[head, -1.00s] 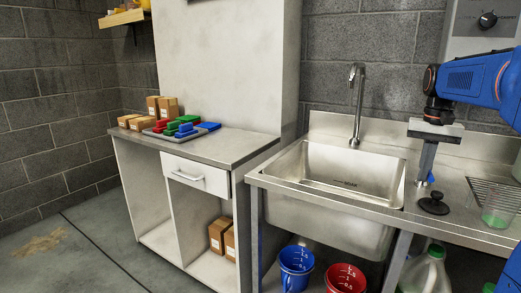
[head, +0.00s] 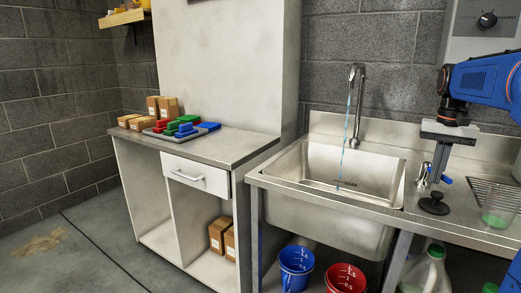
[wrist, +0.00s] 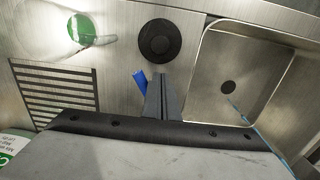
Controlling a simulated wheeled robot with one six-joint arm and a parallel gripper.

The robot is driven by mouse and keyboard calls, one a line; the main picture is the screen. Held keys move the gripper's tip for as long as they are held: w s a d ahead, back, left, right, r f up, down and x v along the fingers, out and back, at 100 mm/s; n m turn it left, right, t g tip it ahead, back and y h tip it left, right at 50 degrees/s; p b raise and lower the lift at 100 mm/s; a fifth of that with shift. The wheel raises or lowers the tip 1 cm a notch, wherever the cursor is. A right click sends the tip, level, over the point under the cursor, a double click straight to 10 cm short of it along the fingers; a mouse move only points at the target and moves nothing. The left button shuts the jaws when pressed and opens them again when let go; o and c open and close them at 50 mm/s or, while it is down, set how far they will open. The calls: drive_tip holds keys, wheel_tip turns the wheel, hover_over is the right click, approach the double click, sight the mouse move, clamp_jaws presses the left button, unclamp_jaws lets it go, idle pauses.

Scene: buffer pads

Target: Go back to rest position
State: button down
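My gripper (head: 436,181) points down over the steel counter, to the right of the sink. Its fingers are together with nothing visible between them, as the wrist view shows (wrist: 163,78). The chrome tap control (head: 423,175) with blue levers (head: 446,180) stands on the counter right beside the fingers in the head view. A blue lever (wrist: 140,80) shows just left of the fingers in the wrist view. The faucet (head: 357,100) has a thin blue stream of water (head: 347,122) falling into the sink (head: 335,172).
A black stopper (head: 434,204) lies on the counter below the gripper. A cup with green content (head: 497,210) stands at the right by the drain grille (head: 492,187). Blue (head: 296,268) and red (head: 345,279) buckets stand under the sink.

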drive_tip(key=r, duration=0.1)
drive_tip(key=a+r, duration=0.1)
drive_tip(key=r, duration=0.1)
drive_tip(key=a+r, duration=0.1)
drive_tip(key=r, duration=0.1)
drive_tip(key=shift+w, duration=0.4)
drive_tip(key=shift+f, duration=0.1)
drive_tip(key=s+a+f+n+t, duration=0.25)
drive_tip(key=s+a+f, duration=0.45)
drive_tip(key=s+a, duration=0.5)
drive_tip(key=s+a+f+n+t, duration=0.1)
drive_tip(key=s+a+f+n, duration=0.1)
drive_tip(key=s+f, duration=0.5)
drive_tip(key=s+a+f+n+t, duration=0.1)
drive_tip(key=s+a+f+n, duration=0.1)
drive_tip(key=s+a+f, duration=0.2)
drive_tip(key=s+f, duration=0.3)
drive_tip(key=f, duration=0.1)
drive_tip(key=shift+s+a+f, duration=0.15)
drive_tip(key=shift+a, duration=0.25)
